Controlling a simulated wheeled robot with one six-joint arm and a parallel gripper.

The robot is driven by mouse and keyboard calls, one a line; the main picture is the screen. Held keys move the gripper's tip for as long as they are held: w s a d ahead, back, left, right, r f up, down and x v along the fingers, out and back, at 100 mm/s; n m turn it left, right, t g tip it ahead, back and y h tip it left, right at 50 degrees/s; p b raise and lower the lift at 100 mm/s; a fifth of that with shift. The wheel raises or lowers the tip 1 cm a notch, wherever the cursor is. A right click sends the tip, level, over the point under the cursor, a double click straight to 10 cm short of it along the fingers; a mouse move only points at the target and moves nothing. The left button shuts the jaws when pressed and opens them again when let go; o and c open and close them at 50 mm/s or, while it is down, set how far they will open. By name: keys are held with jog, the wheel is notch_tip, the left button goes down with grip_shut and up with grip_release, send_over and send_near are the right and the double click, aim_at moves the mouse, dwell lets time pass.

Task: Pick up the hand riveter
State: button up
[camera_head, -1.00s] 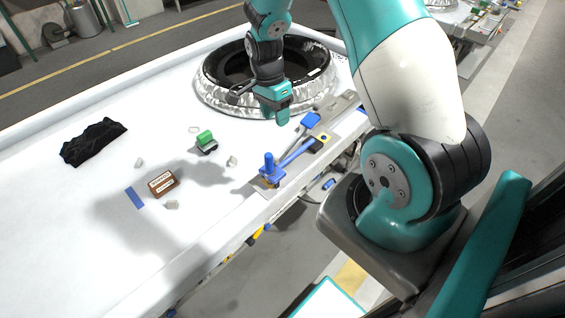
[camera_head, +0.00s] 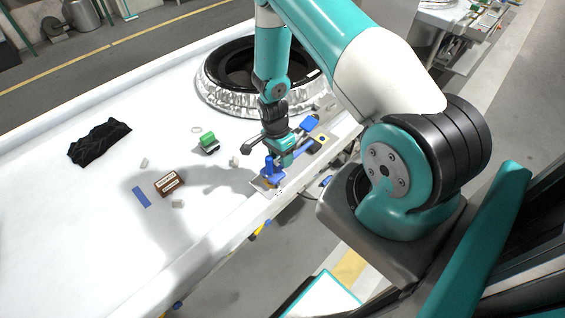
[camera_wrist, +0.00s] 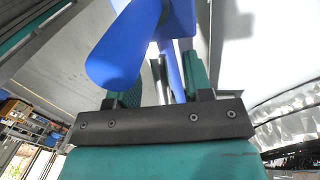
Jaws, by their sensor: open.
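The hand riveter (camera_head: 270,172), a blue tool with a thick upright handle and a long bar, is at the table's near edge. My gripper (camera_head: 288,160) is low over its bar, just right of the upright handle, and hides part of the tool. In the wrist view, the blue riveter (camera_wrist: 128,45) looms large. Its thick handle crosses in front of the left finger, and a thinner blue part runs down between the fingers. My gripper (camera_wrist: 162,75) is open, one green-padded finger on each side. I cannot tell whether the pads touch it.
A blue block (camera_head: 309,123) lies just behind the bar. A large foil-skirted black ring (camera_head: 225,97) stands at the back. A green-topped item (camera_head: 209,142), brown box (camera_head: 169,183), blue strip (camera_head: 140,197) and black cloth (camera_head: 99,142) lie left. The table front left is clear.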

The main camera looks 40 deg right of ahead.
jog(key=shift+f, duration=0.15)
grip_shut()
dwell(0.4)
